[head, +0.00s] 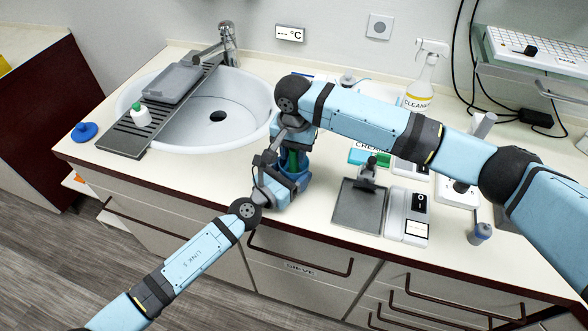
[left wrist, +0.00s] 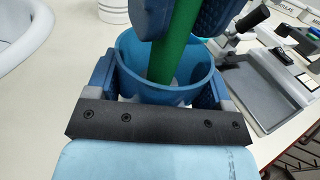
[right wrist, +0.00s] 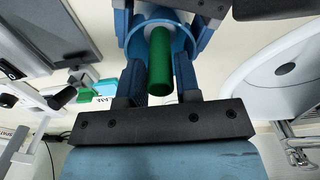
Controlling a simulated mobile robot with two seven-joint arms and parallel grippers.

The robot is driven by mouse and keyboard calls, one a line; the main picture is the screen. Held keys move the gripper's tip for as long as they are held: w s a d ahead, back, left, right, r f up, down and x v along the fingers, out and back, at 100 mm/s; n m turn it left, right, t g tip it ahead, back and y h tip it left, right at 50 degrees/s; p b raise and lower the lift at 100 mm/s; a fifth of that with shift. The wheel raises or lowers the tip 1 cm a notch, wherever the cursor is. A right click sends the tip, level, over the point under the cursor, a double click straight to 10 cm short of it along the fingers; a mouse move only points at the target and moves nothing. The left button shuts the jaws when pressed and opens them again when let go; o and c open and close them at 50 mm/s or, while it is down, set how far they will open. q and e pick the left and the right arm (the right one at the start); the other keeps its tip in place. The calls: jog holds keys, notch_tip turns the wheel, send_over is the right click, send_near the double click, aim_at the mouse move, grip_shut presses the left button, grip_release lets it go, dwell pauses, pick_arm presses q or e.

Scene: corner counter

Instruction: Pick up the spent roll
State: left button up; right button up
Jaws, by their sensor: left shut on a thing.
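The spent roll appears to be the green cylinder (right wrist: 159,62). It stands in a round blue holder (left wrist: 140,92), with something white around its base, and it also shows in the head view (head: 292,158). My left gripper (left wrist: 165,85) is shut on the blue holder, one finger on each side of its wall. My right gripper (right wrist: 159,85) is above the holder with its fingers on either side of the green cylinder. The gap is too small to tell whether they press on it. In the head view the arms partly hide the holder.
A sink (head: 235,100) with a drainboard is to the left, holding a white bottle (head: 141,115). A grey tray device (head: 358,207) and a white device (head: 407,215) stand to the right. A spray bottle (head: 421,80) is behind. Counter front left of my grippers is clear.

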jog(key=shift+f, duration=0.8)
grip_shut()
notch_tip(320, 180, up, 10)
